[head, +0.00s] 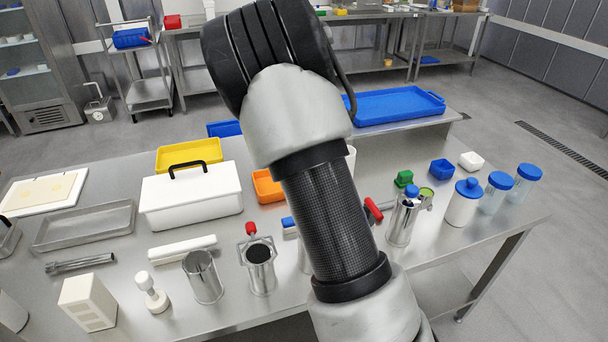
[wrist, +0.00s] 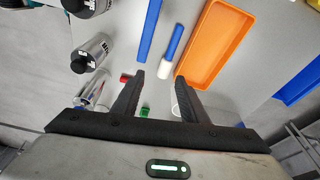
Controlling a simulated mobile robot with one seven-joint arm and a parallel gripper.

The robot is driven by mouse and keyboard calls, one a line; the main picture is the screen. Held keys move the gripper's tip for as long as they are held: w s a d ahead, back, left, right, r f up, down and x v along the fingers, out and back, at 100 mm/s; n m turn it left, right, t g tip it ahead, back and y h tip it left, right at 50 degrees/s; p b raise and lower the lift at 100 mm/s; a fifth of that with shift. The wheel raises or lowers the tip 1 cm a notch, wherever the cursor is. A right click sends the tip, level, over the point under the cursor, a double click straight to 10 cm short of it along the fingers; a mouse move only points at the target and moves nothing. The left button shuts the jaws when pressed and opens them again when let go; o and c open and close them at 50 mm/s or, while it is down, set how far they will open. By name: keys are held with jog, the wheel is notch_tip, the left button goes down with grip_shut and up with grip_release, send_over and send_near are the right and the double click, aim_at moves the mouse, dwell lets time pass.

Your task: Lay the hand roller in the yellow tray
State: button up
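The yellow tray (head: 188,154) lies at the back left of the steel table, partly behind a white box. I cannot tell for sure which thing is the hand roller. A blue and white tool (wrist: 173,48) lies beside the orange tray in the wrist view, and a white cylinder (head: 183,248) lies in front of the white box. A ridged steel tool (head: 80,262) lies further left. My gripper (wrist: 160,82) is open and empty above the table, its fingers pointing towards the blue and white tool. My arm hides the gripper in the head view.
The white box (head: 190,198) with a black handle stands before the yellow tray. An orange tray (wrist: 207,44) lies right of the blue and white tool. Steel cups (head: 203,277) and a white stamp (head: 151,292) stand in front; blue-lidded jars (head: 496,190) stand at right.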

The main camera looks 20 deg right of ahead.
jog(key=shift+m+g+h, duration=0.3)
jog(key=shift+m+h, duration=0.6)
jog(key=w+d+f, duration=0.1)
jog(key=f, duration=0.4)
jog(key=w+d+f, duration=0.1)
jog(key=d+f, duration=0.1)
jog(key=f, duration=0.3)
jog(key=w+d+f+b, duration=0.1)
jog(key=w+f, duration=0.1)
jog(key=f, duration=0.3)
jog(key=shift+w+d+f, duration=0.1)
jog(key=shift+d, duration=0.2)
jog(key=x, duration=0.5)
jog(key=shift+f, duration=0.35)
jog(key=shift+r, duration=0.1)
jog(key=c, duration=1)
